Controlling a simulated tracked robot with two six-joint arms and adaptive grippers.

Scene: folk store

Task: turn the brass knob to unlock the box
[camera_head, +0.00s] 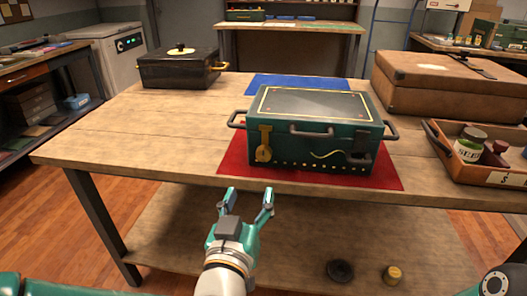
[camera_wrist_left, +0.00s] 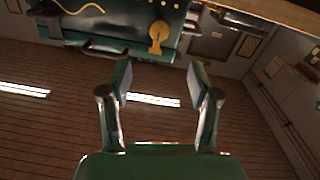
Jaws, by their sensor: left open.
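A dark green box (camera_head: 310,107) with a dark lid and grey handles stands on a red mat (camera_head: 392,178) on the wooden table. A brass knob (camera_head: 264,154) sits low at the left of the box's front face, below a brass plate. In the left wrist view the brass knob (camera_wrist_left: 157,46) shows near the top, just beyond the fingers. My left gripper (camera_head: 248,192) is open and empty, in front of the table edge and below the knob, apart from it. It also shows in the left wrist view (camera_wrist_left: 160,85). My right gripper is not in view.
A black box (camera_head: 180,72) stands at the table's back left, near a blue mat (camera_head: 298,84). A brown case (camera_head: 450,85) and a wooden tray (camera_head: 465,172) with jars are at the right. Two small round items lie on the lower shelf (camera_head: 300,235).

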